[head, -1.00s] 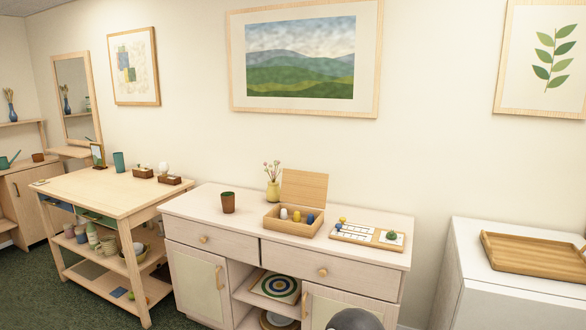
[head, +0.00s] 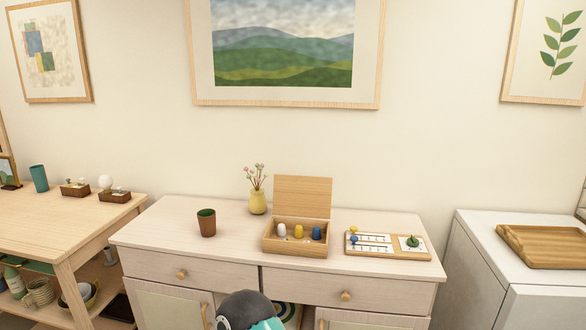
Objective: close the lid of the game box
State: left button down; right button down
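The wooden game box (head: 296,249) stands on top of the light wood cabinet, a little right of the middle in the head view. Its lid (head: 302,196) is up, standing nearly upright at the back edge of the box. Inside the box are a white piece (head: 282,230), a yellow piece (head: 299,231) and a blue piece (head: 316,233). Neither of my grippers shows. A dark rounded part with teal, likely mine, shows at the bottom edge.
On the cabinet top (head: 170,234), a brown cup (head: 206,223) and a yellow flower vase (head: 258,201) stand left of the box. A game board (head: 388,245) with small pieces lies to its right. The front edge before the box is clear.

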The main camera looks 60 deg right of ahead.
aim_at(293, 195)
jog(key=z, duration=0.4)
jog(key=i, duration=1.05)
jog(key=z, duration=0.95)
jog(key=i, duration=0.4)
jog(key=z, duration=0.25)
jog(key=k, duration=0.95)
jog(key=z, duration=0.15)
jog(key=i, duration=0.95)
